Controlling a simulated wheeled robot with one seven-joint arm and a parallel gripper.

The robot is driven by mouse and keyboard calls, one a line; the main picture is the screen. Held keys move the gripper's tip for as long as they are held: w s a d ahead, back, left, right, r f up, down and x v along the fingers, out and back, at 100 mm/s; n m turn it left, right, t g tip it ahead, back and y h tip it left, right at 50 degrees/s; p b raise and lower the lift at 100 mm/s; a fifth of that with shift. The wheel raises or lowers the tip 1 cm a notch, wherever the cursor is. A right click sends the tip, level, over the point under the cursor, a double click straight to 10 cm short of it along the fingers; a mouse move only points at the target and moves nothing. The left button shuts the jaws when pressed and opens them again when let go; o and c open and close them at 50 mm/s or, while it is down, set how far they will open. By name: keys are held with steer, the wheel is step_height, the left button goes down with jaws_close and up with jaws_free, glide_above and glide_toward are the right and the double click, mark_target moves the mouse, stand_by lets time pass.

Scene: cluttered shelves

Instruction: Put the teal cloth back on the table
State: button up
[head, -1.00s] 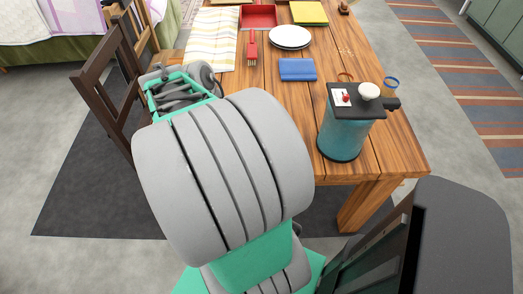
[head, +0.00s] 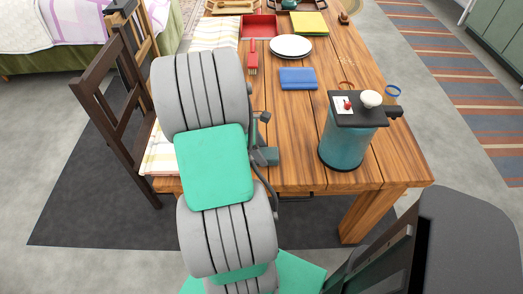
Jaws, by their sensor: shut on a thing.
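My gripper (head: 262,135) is mostly hidden behind my own arm, and only small grey parts show at the arm's right edge, over the near left part of the wooden table (head: 300,135). A dull teal piece (head: 266,157), which looks like part of the teal cloth, shows right beside those parts. My gripper appears shut on it. Most of the cloth is hidden, and I cannot tell whether it touches the tabletop.
A teal canister (head: 343,148) with a dark lid stands at the near right corner. A blue folded cloth (head: 298,78), white plates (head: 291,46), a red tray (head: 258,26) and a yellow cloth (head: 310,23) lie farther back. A dark chair (head: 118,95) stands left. The table's middle is clear.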

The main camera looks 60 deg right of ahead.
steer(key=shift+f, duration=0.15)
steer(key=o, duration=1.5)
steer(key=p+v, duration=0.2)
steer(key=v, duration=1)
steer(key=w+a+r+m+t, duration=0.1)
steer(key=w+a+r+t, duration=0.1)
steer(key=w+a, duration=0.65)
steer(key=a+m+t, duration=0.1)
steer(key=a, duration=0.8)
steer(key=w+a+r+m+t+y, duration=0.1)
steer(key=a+t, duration=0.1)
steer(key=a, duration=0.7)
steer(key=w+a+m+t+y, duration=0.1)
steer(key=a+m+t, duration=0.1)
steer(key=a, duration=0.7)
steer(key=shift+r, duration=0.3)
